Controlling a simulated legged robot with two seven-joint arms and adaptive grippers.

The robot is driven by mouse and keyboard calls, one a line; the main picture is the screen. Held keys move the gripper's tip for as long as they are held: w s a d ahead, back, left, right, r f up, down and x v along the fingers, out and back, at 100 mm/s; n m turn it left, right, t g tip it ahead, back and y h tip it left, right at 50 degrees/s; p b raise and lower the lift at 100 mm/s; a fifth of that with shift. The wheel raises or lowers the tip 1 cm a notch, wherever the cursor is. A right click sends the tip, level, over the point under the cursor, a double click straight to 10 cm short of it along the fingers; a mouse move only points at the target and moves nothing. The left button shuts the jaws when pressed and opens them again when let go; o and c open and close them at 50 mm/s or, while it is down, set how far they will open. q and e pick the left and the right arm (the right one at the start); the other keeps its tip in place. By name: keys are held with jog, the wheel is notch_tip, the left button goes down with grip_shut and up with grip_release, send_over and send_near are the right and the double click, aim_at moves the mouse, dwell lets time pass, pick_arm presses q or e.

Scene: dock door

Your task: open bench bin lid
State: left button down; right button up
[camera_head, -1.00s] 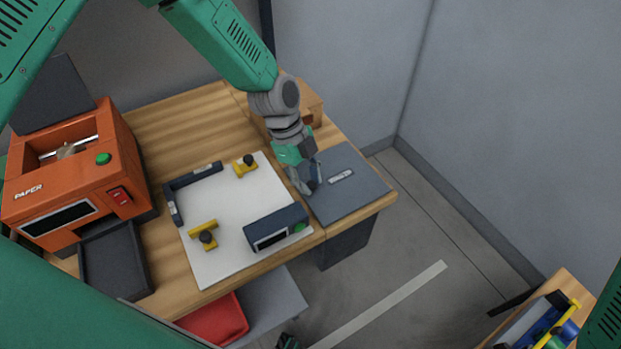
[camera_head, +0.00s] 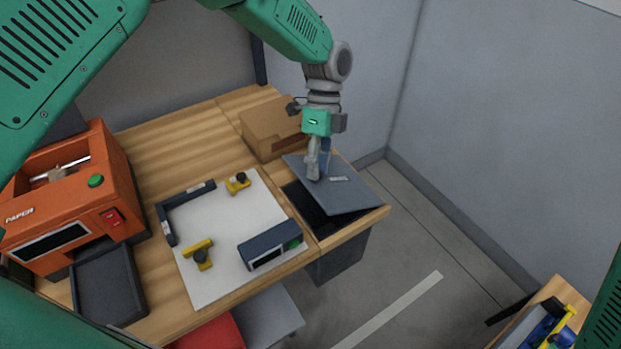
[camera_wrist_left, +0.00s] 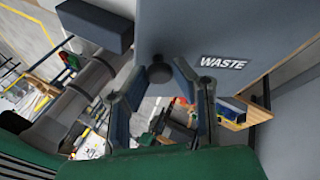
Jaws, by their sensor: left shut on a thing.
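The bench bin lid (camera_head: 352,194) is a flat grey panel at the right end of the workbench, tilted up off its opening. A dark gap (camera_head: 302,199) shows along its left and front sides. My left gripper (camera_head: 314,172) is at the lid's left part and shut on it; the fingers hide the exact grip. The left wrist view shows the lid (camera_wrist_left: 205,28) with a WASTE label (camera_wrist_left: 223,62) and a dark round knob or hole (camera_wrist_left: 160,73) between the fingertips. The dark bin body (camera_head: 340,258) hangs below the bench top. My right gripper is not in view.
A cardboard box (camera_head: 270,128) stands behind the lid, close to my left wrist. A white board (camera_head: 215,275) with yellow-and-black clamps and a dark blue device (camera_head: 262,247) lies left. An orange machine (camera_head: 75,200) stands farther left. The floor right of the bench is open.

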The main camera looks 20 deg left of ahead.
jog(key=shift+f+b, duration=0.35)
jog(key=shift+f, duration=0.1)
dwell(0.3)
